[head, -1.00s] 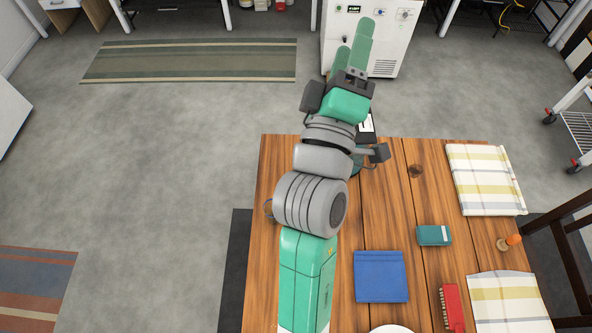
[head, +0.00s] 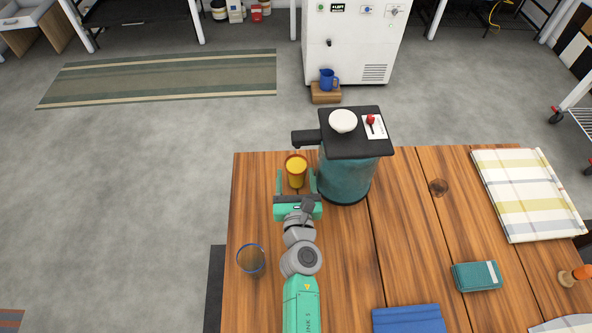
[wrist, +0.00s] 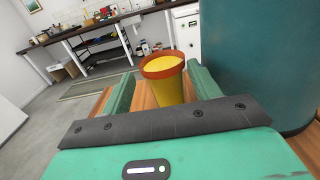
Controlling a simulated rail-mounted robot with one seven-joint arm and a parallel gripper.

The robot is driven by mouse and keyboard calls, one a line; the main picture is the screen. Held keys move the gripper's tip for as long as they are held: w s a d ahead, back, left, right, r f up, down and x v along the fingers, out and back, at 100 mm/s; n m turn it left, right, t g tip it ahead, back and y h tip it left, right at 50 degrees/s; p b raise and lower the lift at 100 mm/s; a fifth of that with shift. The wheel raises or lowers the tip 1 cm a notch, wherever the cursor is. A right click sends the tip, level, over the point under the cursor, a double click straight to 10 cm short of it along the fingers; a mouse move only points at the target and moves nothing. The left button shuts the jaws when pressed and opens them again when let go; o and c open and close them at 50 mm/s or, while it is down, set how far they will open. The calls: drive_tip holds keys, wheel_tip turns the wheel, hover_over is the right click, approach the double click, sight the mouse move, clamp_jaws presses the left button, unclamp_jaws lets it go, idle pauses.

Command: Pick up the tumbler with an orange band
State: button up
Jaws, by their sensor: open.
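The tumbler (head: 296,173) is yellow with an orange band around its rim. It stands upright near the far left edge of the wooden table, and it also shows in the wrist view (wrist: 167,88). My gripper (head: 296,180) is open, its green fingers pointing away from me. One finger is on each side of the tumbler, with visible room on both sides. In the wrist view my gripper (wrist: 160,82) frames the tumbler, whose lower part is hidden behind the dark gripper bar. How deep it sits between the fingers is hard to tell.
A large teal dispenser (head: 346,174) with a black top stands just right of the tumbler, very close to my right finger. Its black spout (head: 306,137) reaches out behind the tumbler. A clear blue-rimmed glass (head: 250,259) stands left of my arm. Table at right is partly clear.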

sight(296, 158)
drive_tip(key=shift+w, duration=0.7)
drive_tip(key=shift+f, duration=0.1)
drive_tip(key=w+b, duration=0.2)
drive_tip(key=w, duration=0.2)
drive_tip(key=shift+w+b, duration=0.3)
drive_tip(key=shift+w, duration=0.05)
drive_tip(key=shift+s, duration=0.15)
drive_tip(key=c, duration=1)
drive_tip(key=shift+o, duration=0.2)
drive_tip(key=s+r+p, duration=0.2)
drive_tip(key=s+p, duration=0.3)
drive_tip(key=s, duration=0.3)
drive_tip(key=s+r+p, duration=0.3)
drive_tip(key=s+p, duration=0.2)
drive_tip(key=s, duration=0.3)
